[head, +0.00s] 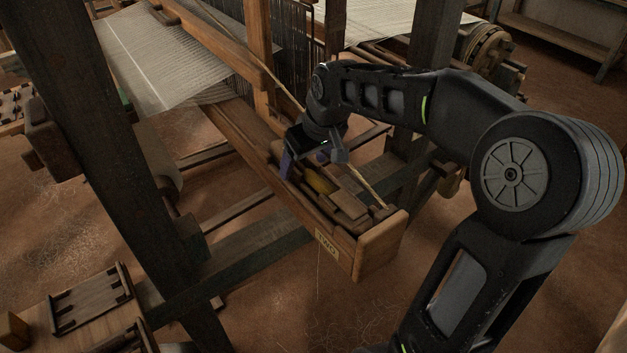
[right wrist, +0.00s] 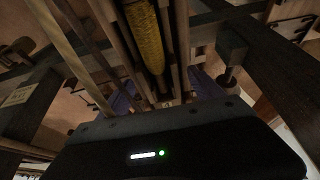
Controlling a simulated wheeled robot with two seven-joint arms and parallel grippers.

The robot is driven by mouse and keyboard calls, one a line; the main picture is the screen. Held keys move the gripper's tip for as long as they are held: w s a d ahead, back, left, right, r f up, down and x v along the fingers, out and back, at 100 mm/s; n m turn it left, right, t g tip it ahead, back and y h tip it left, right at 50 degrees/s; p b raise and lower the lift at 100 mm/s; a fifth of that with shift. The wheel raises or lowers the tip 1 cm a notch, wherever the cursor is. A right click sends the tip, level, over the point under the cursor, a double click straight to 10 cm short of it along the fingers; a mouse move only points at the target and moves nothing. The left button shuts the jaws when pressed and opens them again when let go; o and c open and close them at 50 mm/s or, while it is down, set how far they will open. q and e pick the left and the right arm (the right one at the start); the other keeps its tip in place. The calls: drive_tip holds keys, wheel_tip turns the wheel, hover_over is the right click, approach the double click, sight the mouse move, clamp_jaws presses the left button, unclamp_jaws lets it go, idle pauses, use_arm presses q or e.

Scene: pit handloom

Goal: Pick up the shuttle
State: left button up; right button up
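The shuttle, with its yellow yarn (head: 319,182), lies in the wooden box at the near end of the loom's beam. Its yellow yarn (right wrist: 146,38) also shows at the top middle of the right wrist view. My right gripper (head: 303,160) is over the box, just at the far end of the visible yarn, and hides part of the shuttle. In the right wrist view its purple fingers (right wrist: 160,92) stand apart on either side of the shuttle's line. Their tips and any contact are hard to make out. My left gripper is not in view.
The shuttle box (head: 378,241) has raised wooden walls and a label marked "TWO". Loom posts (head: 95,150) and white warp threads (head: 165,60) stand close by. A bench with a wooden tray (head: 92,298) is at the lower left. Open floor (head: 270,300) lies in front.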

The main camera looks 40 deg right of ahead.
clamp_jaws()
idle(0.7)
